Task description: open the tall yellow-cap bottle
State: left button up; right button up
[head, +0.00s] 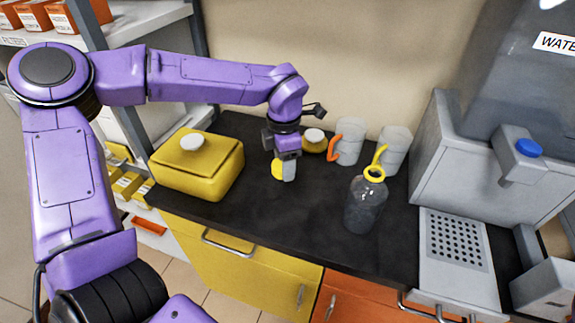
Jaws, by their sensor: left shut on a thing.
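The tall clear bottle (363,208) stands upright on the dark counter, right of centre. A yellow ring (374,173) circles its neck, and no cap shows on top. My left gripper (284,172) points down over the counter, to the left of the bottle and apart from it. It is shut on a small round yellow thing, which looks like the yellow cap (277,170). The fingers hide part of it. My right gripper is not in view.
A yellow box with a white knob (196,168) stands left of the gripper. A low yellow container with a white lid (314,141) and two clear jugs, one with an orange handle (335,144) and one with a yellow handle (380,153), stand behind. A grey machine (440,160) is right.

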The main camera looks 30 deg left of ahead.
pick_arm(q)
jog(key=w+a+f, duration=0.1)
jog(key=f, duration=0.1)
jog(key=w+a+f, duration=0.1)
jog(key=w+f, duration=0.1)
jog(key=w+f+p, duration=0.1)
jog(key=w+f, duration=0.1)
jog(key=shift+w+a, duration=0.2)
jog(key=shift+a, duration=0.2)
jog(key=shift+w+a+f, duration=0.1)
jog(key=shift+w+f, duration=0.05)
jog(key=shift+f, duration=0.85)
jog(key=shift+w+a+f, duration=0.1)
jog(key=shift+f, duration=0.9)
jog(key=shift+s, duration=0.1)
jog(key=o, duration=1.2)
jog(key=shift+f, duration=0.1)
jog(key=shift+c, duration=0.2)
notch_tip(320, 180, up, 12)
jog(key=shift+r+b, duration=0.2)
jog(key=shift+b, duration=0.2)
